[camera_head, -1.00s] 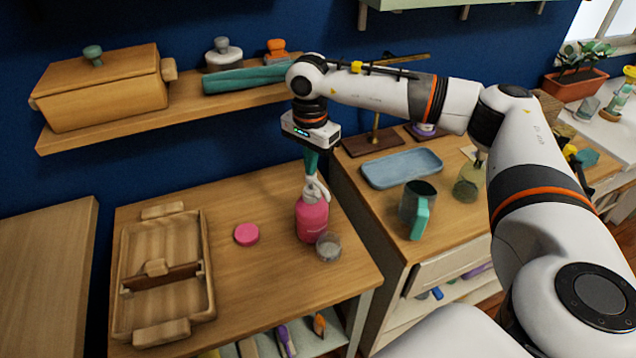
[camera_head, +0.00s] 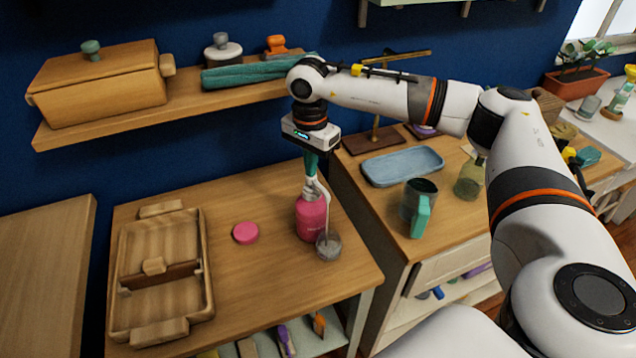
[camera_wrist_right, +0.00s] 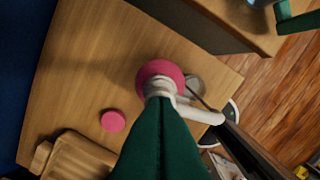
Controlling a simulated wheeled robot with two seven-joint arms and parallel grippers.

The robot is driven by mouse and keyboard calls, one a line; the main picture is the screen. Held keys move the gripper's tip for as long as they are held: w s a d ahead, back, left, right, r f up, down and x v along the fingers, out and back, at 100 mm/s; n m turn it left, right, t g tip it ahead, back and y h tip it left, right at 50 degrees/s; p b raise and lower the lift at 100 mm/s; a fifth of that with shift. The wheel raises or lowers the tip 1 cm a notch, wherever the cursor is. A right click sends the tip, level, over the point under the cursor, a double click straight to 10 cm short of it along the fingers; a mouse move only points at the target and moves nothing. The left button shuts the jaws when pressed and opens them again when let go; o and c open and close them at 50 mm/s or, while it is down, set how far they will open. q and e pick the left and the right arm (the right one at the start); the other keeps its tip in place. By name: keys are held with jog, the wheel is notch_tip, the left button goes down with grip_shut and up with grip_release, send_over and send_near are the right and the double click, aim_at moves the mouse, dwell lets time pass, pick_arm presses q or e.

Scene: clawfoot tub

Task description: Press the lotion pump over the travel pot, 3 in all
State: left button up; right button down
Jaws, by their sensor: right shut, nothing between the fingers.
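The pink lotion bottle (camera_head: 311,220) stands upright on the wooden table, and it also shows in the right wrist view (camera_wrist_right: 158,72). Its white pump (camera_head: 313,186) points toward the small clear travel pot (camera_head: 329,247), which stands close in front of the bottle. A thin pale strand runs from the nozzle down toward the pot. My right gripper (camera_head: 311,172) is shut and empty, pointing down with its green fingertips on top of the pump head. In the right wrist view the green fingers (camera_wrist_right: 160,115) cover part of the pump. My left gripper is not in view.
A pink disc (camera_head: 246,232) lies left of the bottle. A wooden divided tray (camera_head: 205,262) stands at the table's left. The neighbouring counter to the right holds a blue tray (camera_head: 403,166) and a dark mug (camera_head: 419,203). A shelf with a wooden box (camera_head: 100,90) is behind.

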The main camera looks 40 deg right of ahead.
dwell(0.3)
jog(key=shift+r+p, duration=0.55)
jog(key=shift+r, duration=0.2)
jog(key=shift+f, duration=0.1)
jog(key=shift+f+b, duration=0.75)
jog(key=shift+r+p, duration=0.55)
jog(key=shift+r, duration=0.3)
dwell(0.4)
